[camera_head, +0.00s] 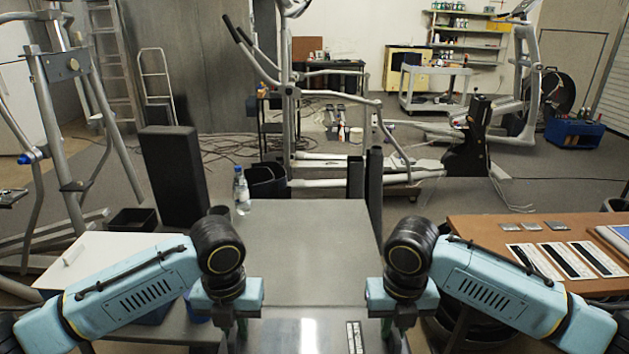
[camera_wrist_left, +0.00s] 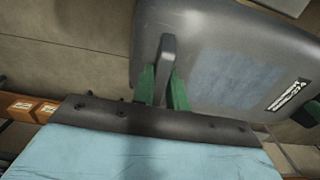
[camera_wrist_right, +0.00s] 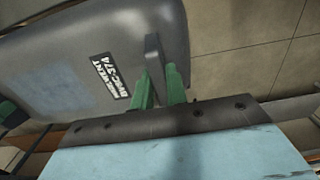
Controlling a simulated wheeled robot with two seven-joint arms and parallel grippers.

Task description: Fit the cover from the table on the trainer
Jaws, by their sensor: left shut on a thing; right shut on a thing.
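The cover (camera_head: 290,335) is a smooth grey panel with a printed label, seen at the bottom middle of the head view. It also shows in the left wrist view (camera_wrist_left: 225,60) and the right wrist view (camera_wrist_right: 100,45). My left gripper (camera_head: 236,328) is shut on its left side, with green finger pads (camera_wrist_left: 163,88) around a grey tab. My right gripper (camera_head: 394,326) is shut on its right side, pads (camera_wrist_right: 158,88) likewise around a tab. The fingertips are partly hidden in the head view. A grey elliptical trainer (camera_head: 287,110) stands beyond the table, apart from the cover.
The grey table (camera_head: 310,250) is in front of me, with a water bottle (camera_head: 241,190) at its far left corner. A black upright box (camera_head: 173,175) stands to the left. A wooden bench (camera_head: 490,230) with cards is at the right. Cables (camera_head: 225,150) lie on the floor.

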